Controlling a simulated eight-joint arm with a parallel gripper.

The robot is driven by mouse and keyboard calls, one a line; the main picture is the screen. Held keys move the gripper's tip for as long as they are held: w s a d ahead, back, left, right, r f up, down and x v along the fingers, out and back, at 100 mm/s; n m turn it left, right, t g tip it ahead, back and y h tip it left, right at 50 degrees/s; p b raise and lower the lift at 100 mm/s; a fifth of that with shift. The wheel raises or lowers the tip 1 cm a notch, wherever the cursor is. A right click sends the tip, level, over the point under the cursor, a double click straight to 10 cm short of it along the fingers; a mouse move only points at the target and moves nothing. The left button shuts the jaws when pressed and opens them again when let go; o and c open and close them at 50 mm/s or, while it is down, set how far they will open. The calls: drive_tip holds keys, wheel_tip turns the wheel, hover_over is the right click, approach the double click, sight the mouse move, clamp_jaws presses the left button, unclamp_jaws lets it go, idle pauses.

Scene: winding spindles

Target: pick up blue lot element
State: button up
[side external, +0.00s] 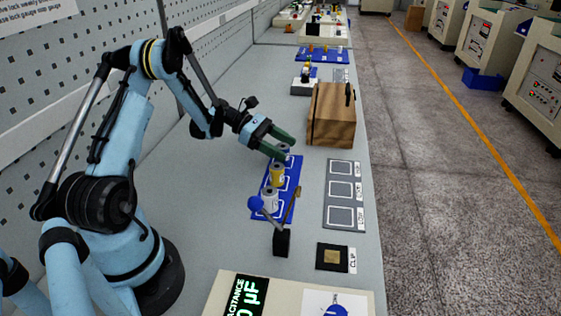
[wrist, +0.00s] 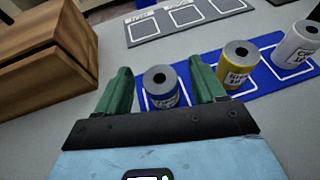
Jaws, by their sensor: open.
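The blue lot element (wrist: 161,91) is a short cylinder with a grey top, a dark centre hole and a blue-and-white label. It stands upright at the end of a blue mat (wrist: 265,82) nearest the wooden box. My gripper (wrist: 160,70) is open, with one green finger on each side of the element in the wrist view; I cannot tell whether they touch it. In the side view my gripper (side external: 286,148) is low over that end of the mat and mostly hides the element. A yellow element (wrist: 236,66) and a white element (wrist: 299,44) stand beside it in a row.
A wooden box (side external: 331,114) stands close beyond my gripper. A grey mat (side external: 342,190) with empty squares lies to the right. A black stand with a blue-knobbed lever (side external: 281,242) and a clip pad (side external: 331,257) are nearer the camera, with a capacitance meter (side external: 280,292) in front.

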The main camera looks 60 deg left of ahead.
drive_tip(key=shift+x, duration=1.25)
drive_tip(key=c, duration=1.1)
drive_tip(key=shift+o, duration=0.2)
drive_tip(key=shift+r, duration=0.15)
